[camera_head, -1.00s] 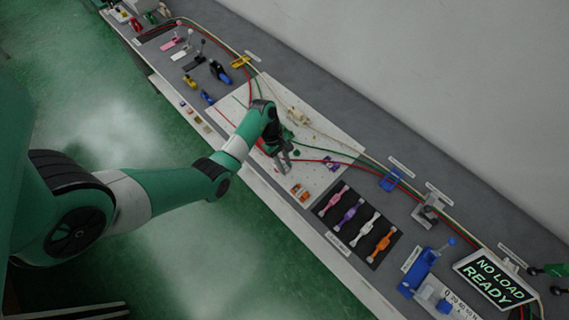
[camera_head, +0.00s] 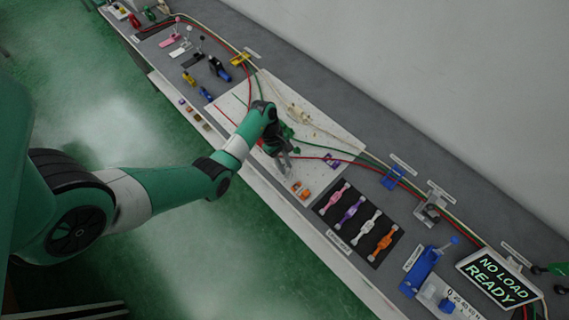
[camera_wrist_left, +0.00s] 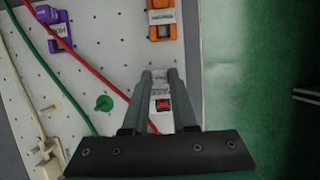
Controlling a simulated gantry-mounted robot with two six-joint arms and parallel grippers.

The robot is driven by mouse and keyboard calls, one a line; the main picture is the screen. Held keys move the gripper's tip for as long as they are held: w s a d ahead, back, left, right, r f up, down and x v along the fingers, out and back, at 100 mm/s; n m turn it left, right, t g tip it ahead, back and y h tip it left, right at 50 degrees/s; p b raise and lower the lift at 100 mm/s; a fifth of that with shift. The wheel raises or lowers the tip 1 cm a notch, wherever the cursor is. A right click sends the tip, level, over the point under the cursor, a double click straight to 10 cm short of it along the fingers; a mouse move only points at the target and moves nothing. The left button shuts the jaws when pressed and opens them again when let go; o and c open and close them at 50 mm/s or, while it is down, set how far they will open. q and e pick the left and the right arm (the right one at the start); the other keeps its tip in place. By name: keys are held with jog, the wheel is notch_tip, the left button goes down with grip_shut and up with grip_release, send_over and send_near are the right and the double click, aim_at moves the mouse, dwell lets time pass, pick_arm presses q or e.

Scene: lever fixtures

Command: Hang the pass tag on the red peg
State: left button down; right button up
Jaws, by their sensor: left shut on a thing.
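My left gripper (camera_wrist_left: 161,78) is shut over the white pegboard, near its front edge. A small red piece with a white label (camera_wrist_left: 163,104) shows between its fingers in the left wrist view. I take it to be the pass tag, but the lettering is too small to read. In the head view the left gripper (camera_head: 286,166) hides this piece. A green peg (camera_wrist_left: 103,102) stands on the board beside the gripper. I cannot make out the red peg for certain.
An orange tag (camera_wrist_left: 163,18) and a purple tag (camera_wrist_left: 56,28) lie on the pegboard (camera_head: 335,130). Red and green cables cross it. A dark mat (camera_head: 335,221) with several coloured parts lies to the right. A display (camera_head: 497,278) reads NO LOAD READY.

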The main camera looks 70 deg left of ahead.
pick_arm(q)
jog(key=shift+f, duration=0.35)
jog(key=shift+f, duration=0.1)
jog(key=shift+f+b, duration=0.5)
jog(key=shift+c, duration=0.7)
grip_release()
